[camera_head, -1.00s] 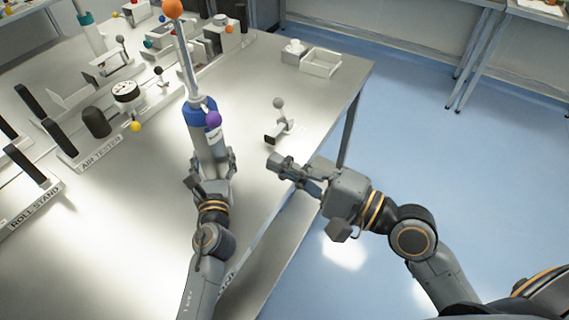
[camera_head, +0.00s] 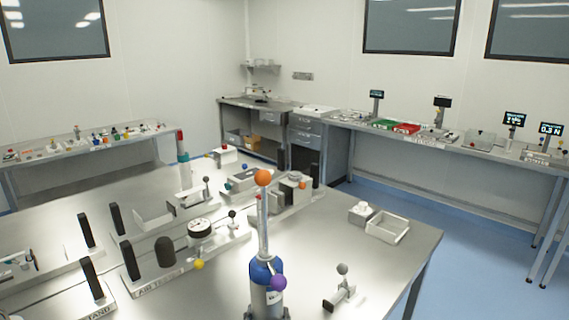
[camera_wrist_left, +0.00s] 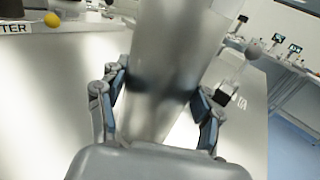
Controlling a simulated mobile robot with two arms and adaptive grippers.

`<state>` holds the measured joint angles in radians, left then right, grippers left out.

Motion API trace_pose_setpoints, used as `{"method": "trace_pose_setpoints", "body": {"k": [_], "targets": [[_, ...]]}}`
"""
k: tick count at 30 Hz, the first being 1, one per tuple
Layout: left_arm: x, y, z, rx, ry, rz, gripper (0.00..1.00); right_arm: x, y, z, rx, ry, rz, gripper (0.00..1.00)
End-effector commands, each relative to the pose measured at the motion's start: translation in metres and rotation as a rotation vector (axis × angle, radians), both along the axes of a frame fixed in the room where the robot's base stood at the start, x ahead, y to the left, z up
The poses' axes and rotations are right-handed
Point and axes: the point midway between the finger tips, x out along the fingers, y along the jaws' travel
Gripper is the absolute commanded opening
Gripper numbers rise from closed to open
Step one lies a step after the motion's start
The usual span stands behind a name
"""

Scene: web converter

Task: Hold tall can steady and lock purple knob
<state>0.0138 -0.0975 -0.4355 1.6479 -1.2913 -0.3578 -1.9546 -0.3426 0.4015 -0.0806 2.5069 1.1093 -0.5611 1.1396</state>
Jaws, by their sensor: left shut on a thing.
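The tall can (camera_head: 262,300) stands upright near the front edge of the table, at the bottom of the head view. It has a blue collar (camera_head: 262,271), a thin rod with an orange ball (camera_head: 264,177) on top, and a purple knob (camera_head: 278,283) on its right front side. In the left wrist view the metal body of the can (camera_wrist_left: 170,60) fills the middle. My left gripper (camera_wrist_left: 157,100) has its fingers on both sides of the can and is shut on it. The knob is not visible in the wrist view. My right gripper is out of view.
A small clamp with a grey ball knob (camera_head: 342,270) stands to the right of the can. A white open tray (camera_head: 388,227) lies at the table's right rear. A dial gauge (camera_head: 201,228) and black posts (camera_head: 125,260) stand to the left.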

Motion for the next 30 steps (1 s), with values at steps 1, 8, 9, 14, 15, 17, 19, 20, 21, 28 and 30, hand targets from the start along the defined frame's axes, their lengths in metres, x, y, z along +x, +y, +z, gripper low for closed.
{"method": "trace_pose_setpoints", "body": {"k": [1, 8, 9, 14, 15, 17, 19, 20, 21, 28, 30], "targets": [[-0.001, 0.001, -0.006, 0.004, 0.013, 0.004, 0.05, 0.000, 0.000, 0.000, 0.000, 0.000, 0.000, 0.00], [-0.001, 0.001, -0.006, 0.004, 0.011, 0.003, 0.71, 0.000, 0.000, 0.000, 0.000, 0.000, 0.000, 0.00], [-0.001, 0.001, -0.005, 0.004, 0.010, 0.003, 0.80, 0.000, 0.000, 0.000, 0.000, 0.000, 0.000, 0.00], [0.000, 0.001, -0.002, 0.002, 0.005, 0.002, 0.92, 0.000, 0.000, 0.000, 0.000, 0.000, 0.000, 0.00], [0.000, 0.000, -0.002, 0.002, 0.004, 0.002, 0.92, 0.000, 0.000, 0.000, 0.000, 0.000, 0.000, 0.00], [0.000, 0.000, -0.001, 0.001, 0.003, 0.001, 0.92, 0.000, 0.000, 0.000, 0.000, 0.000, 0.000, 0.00], [0.000, 0.000, -0.001, 0.001, 0.002, 0.001, 0.92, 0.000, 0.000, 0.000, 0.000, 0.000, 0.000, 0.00], [0.000, 0.000, 0.000, 0.001, 0.001, 0.001, 0.92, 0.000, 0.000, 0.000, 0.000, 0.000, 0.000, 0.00], [0.000, 0.000, 0.000, 0.001, 0.001, 0.001, 0.92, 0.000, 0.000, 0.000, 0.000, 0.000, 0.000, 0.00], [-0.026, 0.002, -0.001, 0.000, 0.004, 0.000, 0.92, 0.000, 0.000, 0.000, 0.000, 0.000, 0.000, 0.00], [-0.041, 0.004, -0.002, 0.002, 0.004, 0.000, 0.92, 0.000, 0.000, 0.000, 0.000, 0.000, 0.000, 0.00]]}}
